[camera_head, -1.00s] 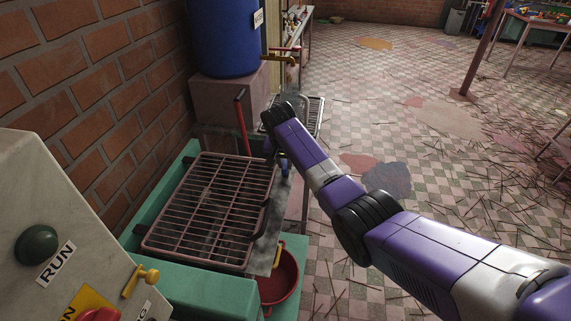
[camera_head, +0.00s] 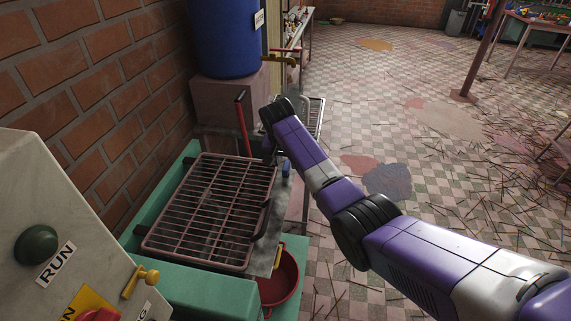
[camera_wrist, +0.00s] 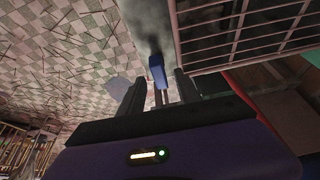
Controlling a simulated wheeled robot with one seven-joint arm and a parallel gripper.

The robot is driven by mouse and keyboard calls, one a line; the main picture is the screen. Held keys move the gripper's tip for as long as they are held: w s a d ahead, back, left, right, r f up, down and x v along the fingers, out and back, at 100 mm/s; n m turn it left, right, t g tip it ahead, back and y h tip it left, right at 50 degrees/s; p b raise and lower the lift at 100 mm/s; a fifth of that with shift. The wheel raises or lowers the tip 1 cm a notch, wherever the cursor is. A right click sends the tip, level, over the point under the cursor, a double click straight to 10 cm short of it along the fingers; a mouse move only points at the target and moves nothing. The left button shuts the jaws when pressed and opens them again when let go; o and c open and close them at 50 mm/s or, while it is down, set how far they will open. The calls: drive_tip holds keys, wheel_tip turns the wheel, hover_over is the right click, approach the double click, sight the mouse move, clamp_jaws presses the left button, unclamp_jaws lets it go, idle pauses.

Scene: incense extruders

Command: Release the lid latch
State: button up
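The barred lid (camera_head: 207,212) lies shut over the green trough (camera_head: 183,290) in the head view. A small blue tab (camera_head: 286,169), which looks like the lid latch, stands at the far right corner of the lid, on the grey metal plate. In the wrist view the blue tab (camera_wrist: 157,72) shows between the fingertips of my gripper (camera_wrist: 160,84). The two dark fingers are apart, with gaps visible on both sides of the tab. The lid (camera_wrist: 240,32) is to the right there. My arm hides most of my gripper in the head view.
A panel with a green RUN button (camera_head: 36,245) and a yellow lever stands at the near left. A red bucket (camera_head: 279,279) is beside the trough. A red lever (camera_head: 241,125) and a blue barrel (camera_head: 222,38) stand beyond it. Open floor is to the right.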

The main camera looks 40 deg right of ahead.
drive_tip(key=v, duration=0.6)
drive_tip(key=shift+a, duration=0.1)
idle(0.4)
